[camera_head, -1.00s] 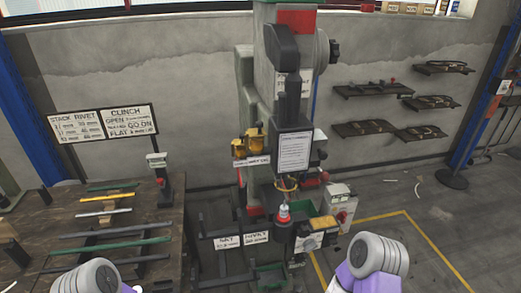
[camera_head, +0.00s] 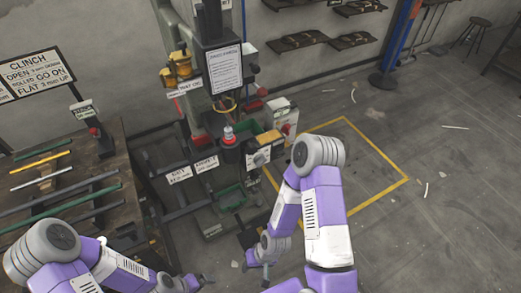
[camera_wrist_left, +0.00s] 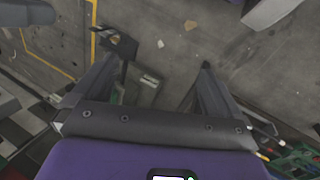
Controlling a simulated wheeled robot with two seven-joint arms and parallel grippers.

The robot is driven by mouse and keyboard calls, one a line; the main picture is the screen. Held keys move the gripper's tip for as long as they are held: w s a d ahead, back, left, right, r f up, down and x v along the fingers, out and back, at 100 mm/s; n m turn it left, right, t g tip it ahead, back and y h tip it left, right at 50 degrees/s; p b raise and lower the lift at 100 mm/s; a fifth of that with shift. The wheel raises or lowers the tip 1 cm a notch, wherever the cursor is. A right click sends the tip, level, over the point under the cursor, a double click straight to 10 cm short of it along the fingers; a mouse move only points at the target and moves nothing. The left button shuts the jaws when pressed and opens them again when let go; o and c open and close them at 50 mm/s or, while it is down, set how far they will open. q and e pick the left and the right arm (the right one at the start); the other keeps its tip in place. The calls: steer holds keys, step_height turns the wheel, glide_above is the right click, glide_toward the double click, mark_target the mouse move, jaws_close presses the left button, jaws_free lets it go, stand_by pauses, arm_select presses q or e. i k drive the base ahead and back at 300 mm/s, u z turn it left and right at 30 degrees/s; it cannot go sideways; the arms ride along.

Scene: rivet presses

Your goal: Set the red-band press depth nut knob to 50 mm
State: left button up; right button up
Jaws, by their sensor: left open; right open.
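The press (camera_head: 172,22) stands at the upper middle of the head view, its top cut off by the frame edge. The red band on its head, seen earlier, is out of view. I cannot make out the depth nut knob for certain; a small silver-topped piece with a red ring (camera_head: 229,136) stands at the front of the press. My right gripper (camera_head: 257,271) is open, low in front of the press and apart from it. My left gripper (camera_wrist_left: 160,62) is open and empty above the floor in the left wrist view; in the head view it is small near the bottom edge.
A workbench (camera_head: 120,215) with several coloured bars is at the left. A printed sheet (camera_head: 225,68) and yellow parts (camera_head: 178,66) are on the press. A green tray (camera_head: 228,198) is low in front. Open floor with a yellow line (camera_head: 375,142) lies right.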

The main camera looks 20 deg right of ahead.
mark_target(259, 160)
steer(key=u, duration=1.7)
steer(key=k, duration=0.75)
steer(key=z, duration=1.1)
steer(key=i, duration=0.5)
